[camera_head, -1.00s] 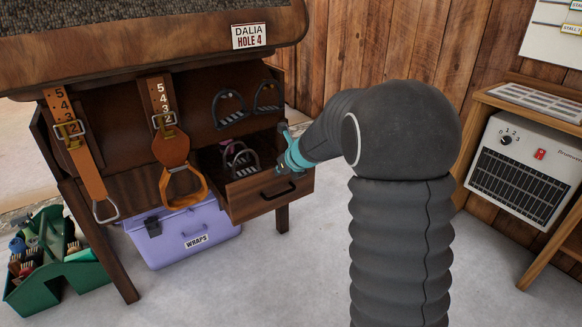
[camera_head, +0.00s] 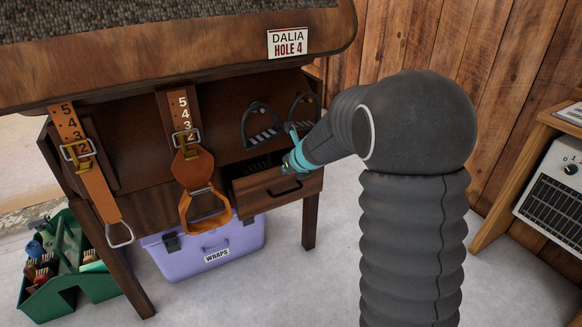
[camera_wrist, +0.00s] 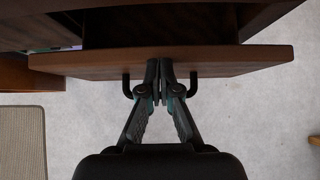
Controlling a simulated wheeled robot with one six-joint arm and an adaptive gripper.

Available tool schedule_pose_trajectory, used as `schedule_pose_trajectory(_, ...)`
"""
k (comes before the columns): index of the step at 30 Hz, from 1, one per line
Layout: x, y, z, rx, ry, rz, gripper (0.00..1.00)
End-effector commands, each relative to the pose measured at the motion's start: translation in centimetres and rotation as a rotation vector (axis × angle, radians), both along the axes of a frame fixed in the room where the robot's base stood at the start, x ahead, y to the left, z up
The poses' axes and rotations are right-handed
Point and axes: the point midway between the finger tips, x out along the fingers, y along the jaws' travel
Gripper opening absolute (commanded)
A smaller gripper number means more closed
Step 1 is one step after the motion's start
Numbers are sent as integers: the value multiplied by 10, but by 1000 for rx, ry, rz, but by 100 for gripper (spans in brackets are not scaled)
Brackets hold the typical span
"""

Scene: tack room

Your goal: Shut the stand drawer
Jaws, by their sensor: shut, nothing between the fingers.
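The stand drawer (camera_head: 278,190) is a brown wooden box with a black bar handle, low on the right of the wooden stand (camera_head: 140,160). It is still part way out, with a dark gap showing behind its front. In the wrist view the drawer front (camera_wrist: 100,64) runs across the picture, with the dark opening beyond it. My gripper (camera_wrist: 160,66) is shut and empty, its tips at the middle of the drawer front, between the handle's two ends. In the head view my gripper (camera_head: 290,163) is at the drawer front's upper edge, partly hidden by my arm.
Two leather straps with stirrups (camera_head: 202,208) hang left of the drawer. A purple WRAPS box (camera_head: 205,247) and a green tote (camera_head: 70,275) stand on the floor below. A heater (camera_head: 555,190) is at the right. The floor in front is clear.

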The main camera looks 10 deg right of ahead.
Motion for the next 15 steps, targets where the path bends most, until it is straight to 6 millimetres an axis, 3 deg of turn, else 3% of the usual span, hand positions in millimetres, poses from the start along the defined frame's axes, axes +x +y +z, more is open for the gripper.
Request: schedule_pose_trajectory(15, -1, -4, 0, 0, 0, -8, 0)
